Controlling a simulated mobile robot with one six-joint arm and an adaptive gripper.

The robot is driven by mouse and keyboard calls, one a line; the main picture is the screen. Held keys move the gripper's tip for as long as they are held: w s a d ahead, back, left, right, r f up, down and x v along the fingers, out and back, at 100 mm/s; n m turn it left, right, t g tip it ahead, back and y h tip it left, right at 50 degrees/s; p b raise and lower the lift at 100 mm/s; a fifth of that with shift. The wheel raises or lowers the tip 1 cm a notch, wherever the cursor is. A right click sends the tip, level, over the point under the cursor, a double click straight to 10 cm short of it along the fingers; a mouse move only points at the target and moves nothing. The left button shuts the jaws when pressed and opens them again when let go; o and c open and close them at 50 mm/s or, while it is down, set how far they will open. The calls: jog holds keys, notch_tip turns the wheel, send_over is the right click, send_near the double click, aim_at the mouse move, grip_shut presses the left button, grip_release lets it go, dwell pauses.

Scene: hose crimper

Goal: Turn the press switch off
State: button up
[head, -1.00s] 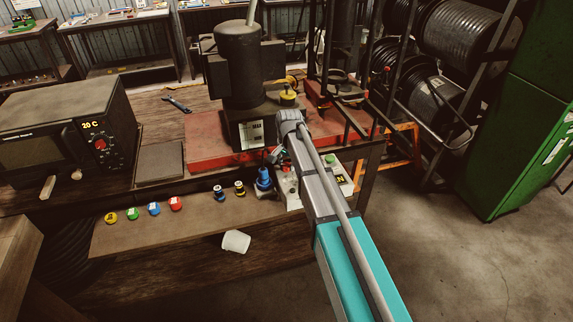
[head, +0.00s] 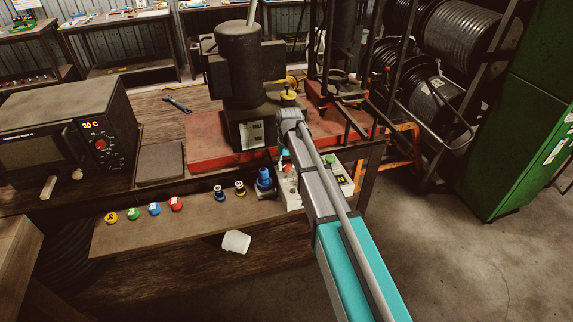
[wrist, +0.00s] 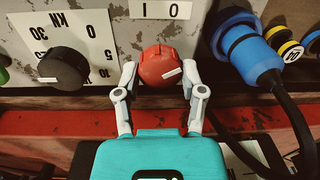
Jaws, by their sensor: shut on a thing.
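The press switch is a round red knob (wrist: 160,62) on a worn grey-white panel, under a white plate (wrist: 160,9) marked I and O, in the wrist view. A short white mark shows at the knob's lower right. My gripper (wrist: 159,72) has its two light grey fingers on the left and right sides of the knob and is shut on it. In the head view, the control box (head: 293,200) stands at the bench front, partly hidden by my arm. My gripper's teal body (head: 285,155) shows just above it.
A black dial (wrist: 63,68) with a number scale is left of the knob in the wrist view. A blue plug (wrist: 245,45) with a black cable is close on the right. The dark press (head: 240,75) stands behind the box.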

jog(key=shift+n, duration=1.3)
jog(key=o, duration=1.1)
jog(key=shift+o, duration=0.2)
jog(key=shift+m, duration=0.3)
